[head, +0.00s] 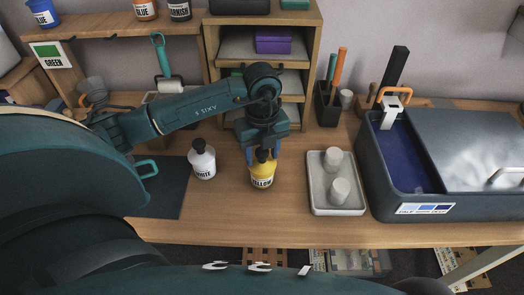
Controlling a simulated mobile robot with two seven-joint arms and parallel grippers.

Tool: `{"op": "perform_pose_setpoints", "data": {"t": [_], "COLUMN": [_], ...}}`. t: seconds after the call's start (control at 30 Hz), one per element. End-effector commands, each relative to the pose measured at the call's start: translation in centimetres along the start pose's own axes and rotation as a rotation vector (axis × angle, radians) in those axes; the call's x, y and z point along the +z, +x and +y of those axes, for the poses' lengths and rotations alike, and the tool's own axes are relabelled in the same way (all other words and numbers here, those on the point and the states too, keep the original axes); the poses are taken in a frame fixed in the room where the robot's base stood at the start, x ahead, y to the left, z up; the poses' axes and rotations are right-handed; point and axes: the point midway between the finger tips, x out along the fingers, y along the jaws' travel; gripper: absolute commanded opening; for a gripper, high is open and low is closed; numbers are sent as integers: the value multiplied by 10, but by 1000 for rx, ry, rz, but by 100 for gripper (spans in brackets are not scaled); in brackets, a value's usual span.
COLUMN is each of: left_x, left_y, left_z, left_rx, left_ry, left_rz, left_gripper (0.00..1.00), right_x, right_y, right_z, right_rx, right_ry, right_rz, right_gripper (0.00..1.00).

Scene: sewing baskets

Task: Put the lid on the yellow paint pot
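The yellow paint pot (262,177), labelled YELLOW, stands upright on the wooden table near its front edge. My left gripper (262,155) points straight down over it, with one finger on each side of the pot's top. A small dark shape, possibly the lid, shows between the fingers at the top of the pot. The fingers partly hide it, so I cannot tell whether they grip it or how it sits on the pot. My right gripper is not in view.
A white paint pot (203,162) with a dark cap stands to the left, by a dark mat (168,200). A pale tray (316,190) holding two white cylinders is to the right. A large dark tub (385,195) stands beyond it. Wooden shelves (315,60) rise behind.

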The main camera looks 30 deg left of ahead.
Motion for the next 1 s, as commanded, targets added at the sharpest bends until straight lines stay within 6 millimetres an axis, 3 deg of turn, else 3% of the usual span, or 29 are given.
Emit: {"op": "perform_pose_setpoints", "data": {"t": [0.4,1.0], "left_x": [0,1], "left_y": [-3,-121], "left_z": [0,0], "left_rx": [-2,-3], "left_ry": [0,0], "left_rz": [-1,-4], "left_gripper": [54,54], "right_x": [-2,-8], "right_y": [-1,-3], "right_z": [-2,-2], "right_rx": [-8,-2], "right_ry": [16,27], "right_rz": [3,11], "right_gripper": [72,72]}}
